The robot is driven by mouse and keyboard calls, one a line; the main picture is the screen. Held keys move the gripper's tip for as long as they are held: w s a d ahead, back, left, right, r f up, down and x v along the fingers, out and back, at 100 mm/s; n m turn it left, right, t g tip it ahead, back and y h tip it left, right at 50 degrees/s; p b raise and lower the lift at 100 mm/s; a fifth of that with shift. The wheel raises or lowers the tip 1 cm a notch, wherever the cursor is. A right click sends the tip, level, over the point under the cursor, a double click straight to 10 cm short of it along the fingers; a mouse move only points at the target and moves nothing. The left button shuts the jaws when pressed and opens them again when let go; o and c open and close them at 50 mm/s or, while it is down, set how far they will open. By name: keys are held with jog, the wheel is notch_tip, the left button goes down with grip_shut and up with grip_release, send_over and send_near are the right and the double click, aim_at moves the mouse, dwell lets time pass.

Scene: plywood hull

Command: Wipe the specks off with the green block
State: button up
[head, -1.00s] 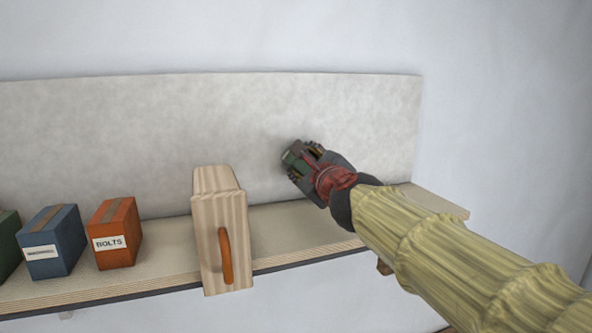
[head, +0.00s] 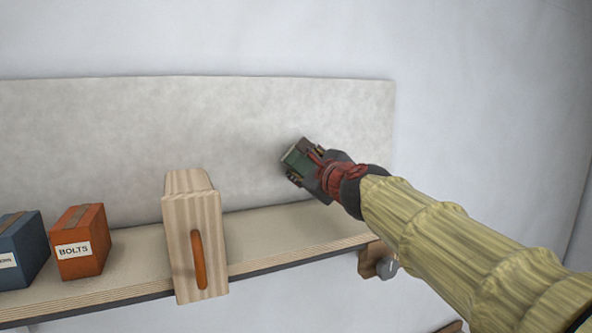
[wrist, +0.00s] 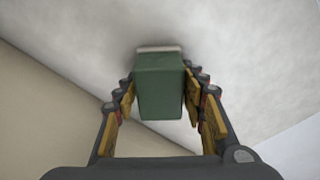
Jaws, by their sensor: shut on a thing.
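The green block (wrist: 160,88) is between the fingers of my gripper (wrist: 162,104) in the wrist view, with a pale strip (wrist: 158,49) along its far edge. In the head view my gripper (head: 305,164) is shut on the green block (head: 297,160) in front of the grey panel (head: 120,140), above the shelf. The block's pale side faces the panel; whether it touches cannot be told for sure. No specks can be made out on the visible panel. Part of the panel is hidden behind my gripper and arm.
A plywood shelf (head: 280,232) runs below the panel. On it stand a wooden block-shaped piece with an orange handle (head: 198,260), an orange BOLTS box (head: 80,240) and a blue box (head: 22,250). A bracket with a grey knob (head: 386,266) sits under the shelf's right end.

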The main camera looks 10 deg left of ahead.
aim_at(247, 167)
jog(key=shift+w+d+b, duration=0.35)
jog(key=shift+w+d, duration=0.2)
jog(key=shift+d, duration=0.3)
jog(key=shift+r, duration=0.1)
jog(key=shift+a, duration=0.1)
jog(key=shift+s+a+p, duration=0.6)
jog(key=shift+a+p, duration=0.05)
jog(key=shift+a, duration=0.25)
jog(key=shift+s+a+p, duration=0.55)
jog(key=shift+a+p, duration=0.15)
jog(key=shift+a, duration=0.25)
jog(key=shift+s+a+p, duration=0.6)
jog(key=shift+a+p, duration=0.05)
jog(key=shift+a, duration=0.25)
jog(key=shift+s+a+p, duration=0.7)
jog(key=shift+a, duration=0.45)
jog(key=shift+s+a+p, duration=0.7)
jog(key=shift+s+a, duration=0.05)
jog(key=shift+a, duration=0.35)
jog(key=shift+s+a+p, duration=0.7)
jog(key=shift+a, duration=0.45)
jog(key=v, duration=0.6)
jog(key=shift+d+f, duration=0.3)
jog(key=shift+f, duration=0.05)
